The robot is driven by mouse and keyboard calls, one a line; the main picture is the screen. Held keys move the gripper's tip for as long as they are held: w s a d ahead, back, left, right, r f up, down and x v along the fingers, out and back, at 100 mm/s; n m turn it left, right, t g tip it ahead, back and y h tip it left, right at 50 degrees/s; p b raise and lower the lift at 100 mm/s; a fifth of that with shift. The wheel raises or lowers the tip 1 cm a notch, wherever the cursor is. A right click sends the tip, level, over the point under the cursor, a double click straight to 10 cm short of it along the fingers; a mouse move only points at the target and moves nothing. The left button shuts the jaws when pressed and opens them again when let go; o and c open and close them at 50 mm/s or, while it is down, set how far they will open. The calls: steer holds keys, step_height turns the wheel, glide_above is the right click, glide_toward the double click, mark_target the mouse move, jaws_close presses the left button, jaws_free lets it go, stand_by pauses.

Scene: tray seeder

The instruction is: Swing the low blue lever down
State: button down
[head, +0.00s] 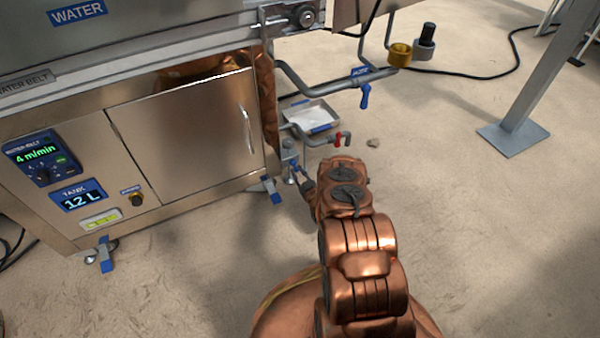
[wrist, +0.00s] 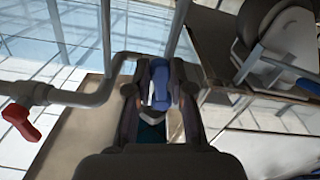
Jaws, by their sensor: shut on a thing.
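The low blue lever (wrist: 160,78) sits between the two fingers of my gripper (wrist: 158,98) in the wrist view, and the fingers are shut on it. In the head view my gripper (head: 299,177) reaches down beside the cabinet's lower right corner. A small bit of blue (head: 293,166) shows at its tip there. My fingers hide part of the lever, and its exact angle is hard to tell.
A red lever (head: 338,139) is on a low pipe close by; it also shows in the wrist view (wrist: 20,121). Another blue lever (head: 365,96) hangs from the higher pipe. A white tray (head: 312,114) lies behind.

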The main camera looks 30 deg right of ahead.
steer(key=shift+a+f+m, duration=0.1)
steer(key=shift+a+m, duration=0.2)
steer(key=shift+m, duration=0.3)
steer(key=c, duration=1)
jaws_free()
steer(key=shift+s+a, duration=0.15)
steer(key=shift+s, duration=1.8)
steer(key=shift+s+a, duration=0.2)
steer(key=shift+s, duration=1.75)
steer(key=shift+s+a, duration=0.15)
steer(key=shift+s, duration=1.8)
